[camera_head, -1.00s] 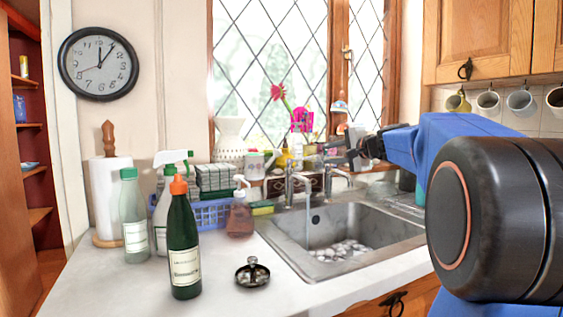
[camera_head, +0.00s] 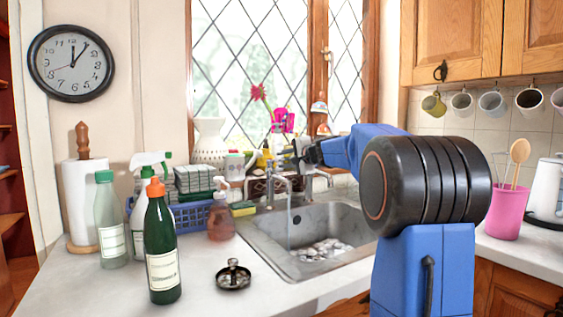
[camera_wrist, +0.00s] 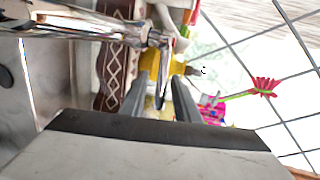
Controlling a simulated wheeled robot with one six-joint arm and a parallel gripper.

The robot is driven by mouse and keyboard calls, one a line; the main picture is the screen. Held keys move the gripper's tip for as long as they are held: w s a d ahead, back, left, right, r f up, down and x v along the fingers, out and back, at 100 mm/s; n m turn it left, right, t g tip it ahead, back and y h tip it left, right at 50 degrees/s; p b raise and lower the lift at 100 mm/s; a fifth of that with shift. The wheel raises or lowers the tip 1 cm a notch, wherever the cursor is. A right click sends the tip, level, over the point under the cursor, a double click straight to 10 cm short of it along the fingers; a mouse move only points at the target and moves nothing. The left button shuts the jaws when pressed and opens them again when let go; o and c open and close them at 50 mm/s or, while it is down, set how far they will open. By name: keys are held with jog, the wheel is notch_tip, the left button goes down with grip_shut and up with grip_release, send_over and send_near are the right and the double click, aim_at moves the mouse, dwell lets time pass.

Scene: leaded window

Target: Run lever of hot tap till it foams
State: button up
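Two chrome taps stand at the back of the sink: the left tap (camera_head: 270,190) and the right tap (camera_head: 308,184). I cannot tell which is hot. A thin water stream (camera_head: 289,228) falls into the metal sink (camera_head: 258,238). Whitish rounded lumps (camera_head: 322,250) lie in the basin; I cannot tell whether they are foam. My gripper (camera_head: 296,155) is above and behind the taps. In the wrist view my gripper's (camera_wrist: 164,80) dark fingers are apart, with a thin chrome lever (camera_wrist: 161,90) between them and gaps beside it.
A green bottle (camera_head: 162,255), spray bottle (camera_head: 140,215), soap dispenser (camera_head: 221,218) and blue basket (camera_head: 193,216) stand left of the sink. A round plug (camera_head: 234,278) lies in front. A flower (camera_wrist: 265,87) and the window are behind the taps. A pink utensil pot (camera_head: 508,210) stands right.

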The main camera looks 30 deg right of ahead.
jog(key=shift+x, duration=0.85)
grip_shut()
jog(key=shift+s+d+m+h, duration=0.1)
jog(key=shift+s+m+h, duration=0.3)
jog(key=shift+m+h, duration=0.45)
jog(key=shift+s+m+h, duration=0.4)
jog(key=shift+m+h, duration=0.25)
jog(key=shift+h, duration=0.3)
